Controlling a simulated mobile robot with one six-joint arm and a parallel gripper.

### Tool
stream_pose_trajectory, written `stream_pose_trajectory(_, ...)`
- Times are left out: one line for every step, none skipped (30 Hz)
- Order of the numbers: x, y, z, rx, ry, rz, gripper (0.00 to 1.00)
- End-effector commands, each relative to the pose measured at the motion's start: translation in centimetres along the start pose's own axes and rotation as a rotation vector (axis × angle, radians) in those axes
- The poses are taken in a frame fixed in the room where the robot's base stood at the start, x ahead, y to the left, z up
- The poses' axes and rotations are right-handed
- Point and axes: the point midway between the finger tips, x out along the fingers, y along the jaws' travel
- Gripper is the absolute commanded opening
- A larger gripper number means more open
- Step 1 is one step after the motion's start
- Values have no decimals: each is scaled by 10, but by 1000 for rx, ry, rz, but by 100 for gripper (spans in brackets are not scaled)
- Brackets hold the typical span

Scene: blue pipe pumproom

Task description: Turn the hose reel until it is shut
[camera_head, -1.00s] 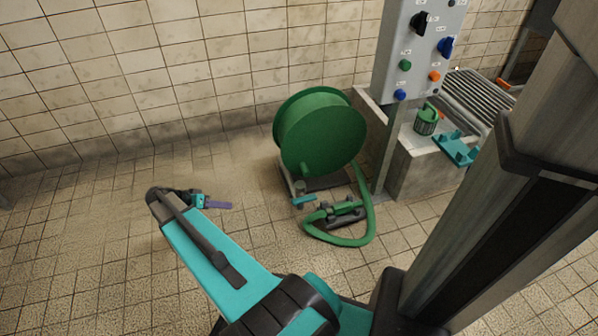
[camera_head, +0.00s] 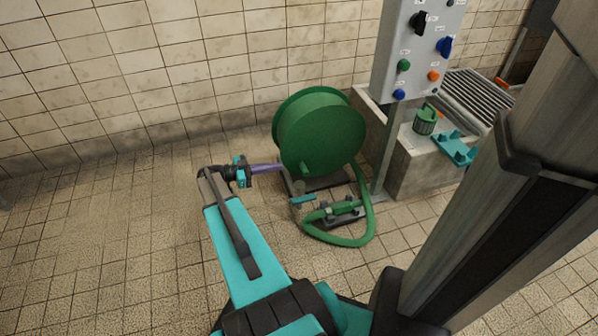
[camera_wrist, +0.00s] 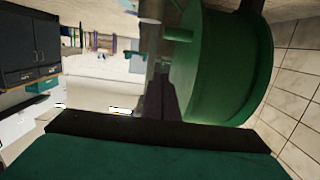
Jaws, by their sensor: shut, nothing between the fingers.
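The green hose reel (camera_head: 318,135) stands on a dark base on the tiled floor, near the wall. A small green handle peg (camera_head: 306,168) sticks out low on its front face. In the wrist view the reel (camera_wrist: 235,65) fills the upper right, with the peg (camera_wrist: 178,34) jutting left from it. My gripper (camera_head: 280,167) is shut and empty. Its purple fingers point right, at the reel's lower left edge by the peg. I cannot tell whether they touch. In the wrist view the fingers (camera_wrist: 168,95) show dark below the peg.
A green hose (camera_head: 365,215) loops on the floor right of the reel, around a small fitting (camera_head: 342,210). A grey control panel (camera_head: 418,45) on a post stands right of the reel. A concrete block (camera_head: 412,165) is behind it. The floor at left is clear.

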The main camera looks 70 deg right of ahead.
Motion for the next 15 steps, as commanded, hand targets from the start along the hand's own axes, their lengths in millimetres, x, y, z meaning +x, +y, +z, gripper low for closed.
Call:
stream_pose_trajectory(0, 0, 0, -1, -1, 0, 0)
stream_pose_trajectory(0, 0, 0, -1, -1, 0, 0)
stream_pose_trajectory(0, 0, 0, -1, -1, 0, 0)
stream_pose_trajectory(0, 0, 0, -1, -1, 0, 0)
stream_pose_trajectory(1, 0, 0, -1, -1, 0, 0)
stream_pose_trajectory(2, 0, 1, -1, -1, 0, 0)
stream_pose_trajectory(3, 0, 1, -1, -1, 0, 0)
stream_pose_trajectory(4, 0, 1, -1, -2, 0, 0)
stream_pose_trajectory(6, 0, 1, -2, -2, 0, 0)
stream_pose_trajectory(8, 0, 1, -2, -2, 1, 0)
stream_pose_trajectory(10, 1, 1, -2, -2, 1, 0)
stream_pose_trajectory(14, 1, 2, -2, -2, 1, 0)
stream_pose_trajectory(17, 1, 2, -1, -2, 2, 0)
stream_pose_trajectory(20, 1, 2, -1, -2, 2, 0)
stream_pose_trajectory(25, 1, 2, -1, -3, 2, 0)
